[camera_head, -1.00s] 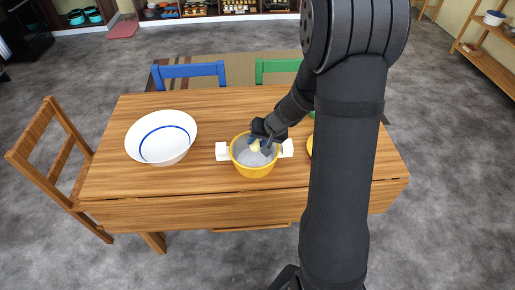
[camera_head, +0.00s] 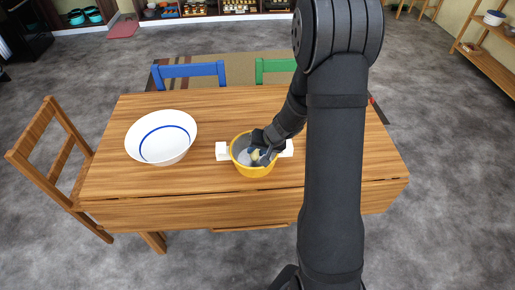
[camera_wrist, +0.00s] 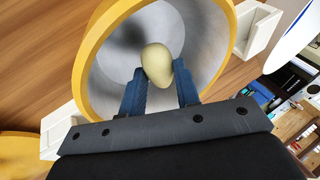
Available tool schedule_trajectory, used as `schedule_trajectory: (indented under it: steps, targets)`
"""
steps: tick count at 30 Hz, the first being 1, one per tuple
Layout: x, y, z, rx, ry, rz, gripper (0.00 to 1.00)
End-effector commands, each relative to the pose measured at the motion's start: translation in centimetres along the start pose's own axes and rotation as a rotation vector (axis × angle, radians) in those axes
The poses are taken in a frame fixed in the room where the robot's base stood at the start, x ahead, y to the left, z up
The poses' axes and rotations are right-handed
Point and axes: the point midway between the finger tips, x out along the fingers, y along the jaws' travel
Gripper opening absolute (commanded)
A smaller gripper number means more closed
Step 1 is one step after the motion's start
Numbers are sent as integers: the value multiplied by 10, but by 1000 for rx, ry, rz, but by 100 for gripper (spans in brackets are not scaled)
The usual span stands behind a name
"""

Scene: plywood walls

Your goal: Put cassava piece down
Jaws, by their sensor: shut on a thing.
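The pale yellow cassava piece (camera_wrist: 157,62) is between the two blue fingers of my gripper (camera_wrist: 160,85) in the wrist view. My gripper is shut on it. In the head view, my gripper (camera_head: 259,150) is at the mouth of a yellow pot (camera_head: 254,171) with a grey inside and white side handles, and the cassava piece (camera_head: 255,154) shows small inside the rim. The pot's yellow rim (camera_wrist: 83,75) and grey interior lie behind the piece in the wrist view. I cannot tell whether the piece touches the pot's bottom.
A white bowl (camera_head: 162,151) with a blue ring stands on the wooden table (camera_head: 120,189), left of the pot. Part of another yellow thing (camera_wrist: 20,150) shows at the lower left of the wrist view. Chairs stand around the table. The table's left front is clear.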

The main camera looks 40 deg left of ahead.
Motion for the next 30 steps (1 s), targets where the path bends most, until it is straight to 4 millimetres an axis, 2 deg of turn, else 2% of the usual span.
schedule_trajectory:
  steps: [5, 6, 9, 17, 22, 30]
  targets:
    - [3, 1, 1, -1, 1, 0, 7]
    - [3, 1, 1, -1, 1, 0, 31]
    - [3, 1, 1, 0, 1, 0, 51]
    - [2, 1, 1, 0, 1, 0, 51]
    - [-5, -2, -2, -3, 2, -1, 51]
    - [-46, -4, -4, -1, 5, 0, 51]
